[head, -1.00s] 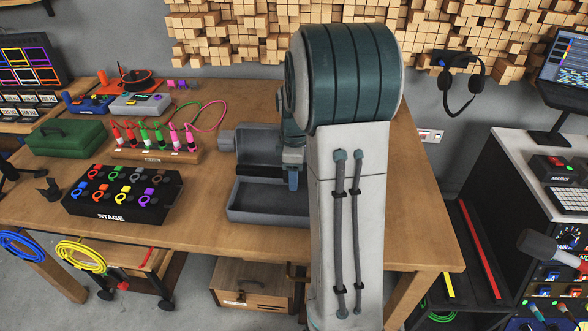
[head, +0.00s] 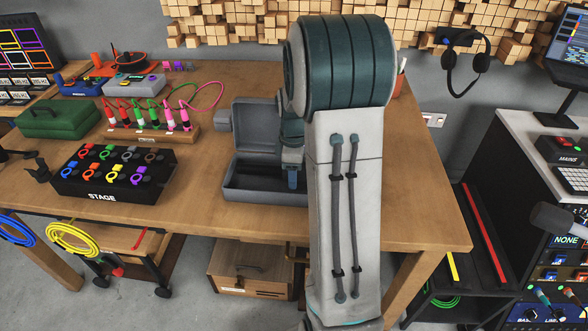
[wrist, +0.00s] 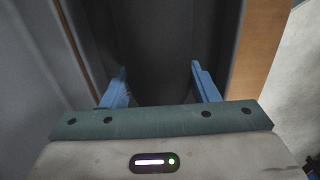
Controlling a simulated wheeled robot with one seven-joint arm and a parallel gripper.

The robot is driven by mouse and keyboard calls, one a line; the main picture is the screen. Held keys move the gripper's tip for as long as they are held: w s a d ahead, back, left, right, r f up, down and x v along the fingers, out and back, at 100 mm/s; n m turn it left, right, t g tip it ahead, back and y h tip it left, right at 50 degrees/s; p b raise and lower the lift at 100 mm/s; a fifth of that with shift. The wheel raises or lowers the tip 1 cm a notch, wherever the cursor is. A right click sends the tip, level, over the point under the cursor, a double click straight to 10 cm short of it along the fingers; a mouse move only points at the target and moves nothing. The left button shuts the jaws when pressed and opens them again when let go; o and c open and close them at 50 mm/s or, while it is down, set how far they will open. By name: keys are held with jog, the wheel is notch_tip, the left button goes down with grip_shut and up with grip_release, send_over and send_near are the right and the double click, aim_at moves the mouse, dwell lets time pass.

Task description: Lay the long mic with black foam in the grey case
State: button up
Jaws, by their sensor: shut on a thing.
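The grey case (head: 262,194) lies open on the wooden table, its lid raised at the back. My gripper (head: 292,180) is down at the right part of the case, with a blue finger showing near the front rim. In the wrist view, my gripper (wrist: 160,88) has its two blue fingers wide apart, shut on a broad dark thing (wrist: 160,55) that looks like the black foam of the long mic. The rest of the mic cannot be made out; my arm hides the right side of the case in the head view. Grey case wall (wrist: 35,75) shows to the left.
A black STAGE box (head: 112,178) stands left of the case. A rack of coloured plugs (head: 150,130) and a green box (head: 58,120) stand behind it. Bare table (head: 195,208) lies left of the case, and more shows right of my arm.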

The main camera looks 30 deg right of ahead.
jog(key=o, duration=1.2)
notch_tip(320, 180, up, 14)
jog(key=shift+f+p, duration=0.1)
jog(key=shift+p, duration=0.8)
